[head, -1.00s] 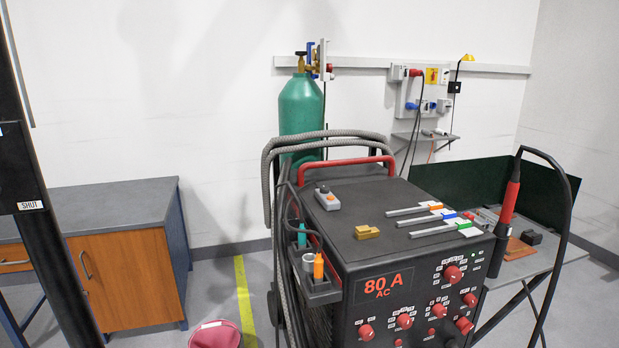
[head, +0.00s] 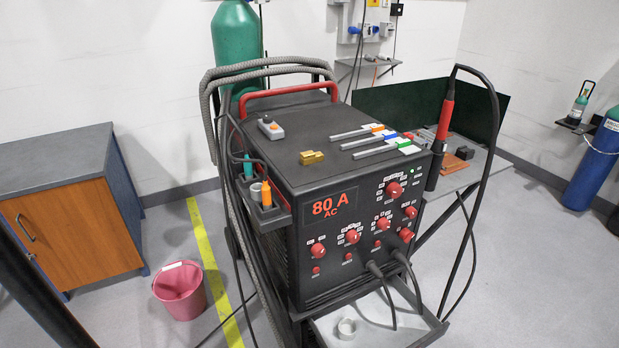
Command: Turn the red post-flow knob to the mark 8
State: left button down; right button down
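Several red knobs sit on the panel: a top one (head: 394,190), a right one (head: 410,212), a middle one (head: 384,224), a lower right one (head: 406,235), one below the display (head: 353,236) and a left one (head: 318,249). White marks surround them. The lettering is too small to read, so I cannot tell which knob is post-flow or where it points. Neither gripper is in view.
Two black cables and a shelf with a ring (head: 346,327) are below the panel. A torch (head: 444,122) with a looping cable stands at its right. A pink bucket (head: 180,289) and wooden cabinet (head: 77,226) are left. Floor at lower right (head: 530,280) is clear.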

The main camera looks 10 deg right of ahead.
aim_at(383, 223)
jog(key=z, duration=0.25)
jog(key=k, duration=0.3)
jog(key=z, duration=0.95)
jog(key=k, duration=1.05)
jog(key=z, duration=1.2)
jog(key=i, duration=2.85)
jog(key=u, duration=0.6)
jog(key=i, duration=0.85)
jog(key=u, duration=1.6)
jog(key=i, duration=0.8)
jog(key=u, duration=0.75)
